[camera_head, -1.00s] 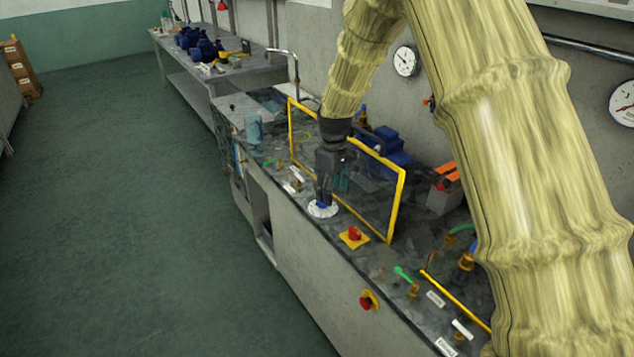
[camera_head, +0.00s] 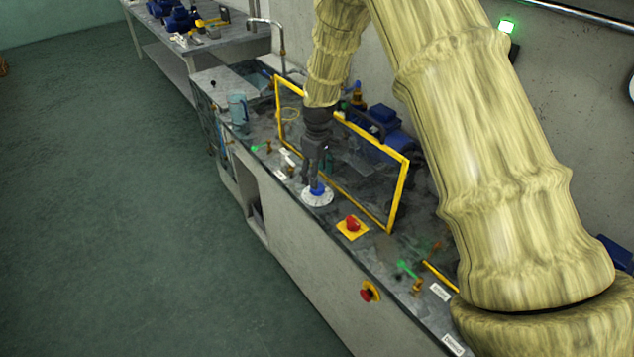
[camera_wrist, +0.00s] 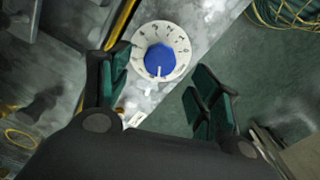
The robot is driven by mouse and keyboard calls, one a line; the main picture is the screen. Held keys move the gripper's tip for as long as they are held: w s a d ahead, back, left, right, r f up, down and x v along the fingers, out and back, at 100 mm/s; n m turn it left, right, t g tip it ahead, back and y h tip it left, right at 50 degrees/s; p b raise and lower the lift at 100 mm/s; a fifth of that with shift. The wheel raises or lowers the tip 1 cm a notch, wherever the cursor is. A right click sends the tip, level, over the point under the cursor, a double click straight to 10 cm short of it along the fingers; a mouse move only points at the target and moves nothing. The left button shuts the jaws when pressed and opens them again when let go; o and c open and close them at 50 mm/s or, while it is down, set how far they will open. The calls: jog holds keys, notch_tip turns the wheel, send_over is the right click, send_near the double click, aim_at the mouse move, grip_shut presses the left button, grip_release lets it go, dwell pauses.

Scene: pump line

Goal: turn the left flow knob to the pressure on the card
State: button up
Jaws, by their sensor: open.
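The flow knob (camera_wrist: 159,60) is a blue disc with a white pointer line, set in a white numbered dial (camera_wrist: 178,41). In the head view the knob (camera_head: 317,188) and its dial (camera_head: 318,198) sit on the bench top in front of the yellow-framed panel. My gripper (camera_wrist: 165,95) is open, with green-padded fingers on either side below the dial in the wrist view, and nothing between them. In the head view my gripper (camera_head: 313,178) is just above the knob, partly covering it. The pointer points down in the wrist view, towards a small white mark. I see no pressure card I can read.
The clear panel with a yellow frame (camera_head: 398,195) stands close behind the knob. A red button on a yellow plate (camera_head: 351,227) is to the right. A green-handled valve (camera_head: 407,268) lies further right. A blue jug (camera_head: 238,108) stands at the bench's left.

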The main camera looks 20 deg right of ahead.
jog(key=f, duration=0.3)
jog(key=shift+w, duration=0.35)
jog(key=shift+s+f+p, duration=0.2)
jog(key=shift+f+p, duration=0.05)
jog(key=shift+p, duration=0.1)
jog(key=shift+s+f, duration=0.2)
jog(key=shift+s, duration=0.1)
jog(key=shift+w+f, duration=0.35)
jog(key=shift+f, duration=0.2)
jog(key=shift+s+r, duration=0.25)
jog(key=shift+c, duration=0.7)
jog(key=shift+w+f, duration=0.1)
jog(key=c, duration=0.9)
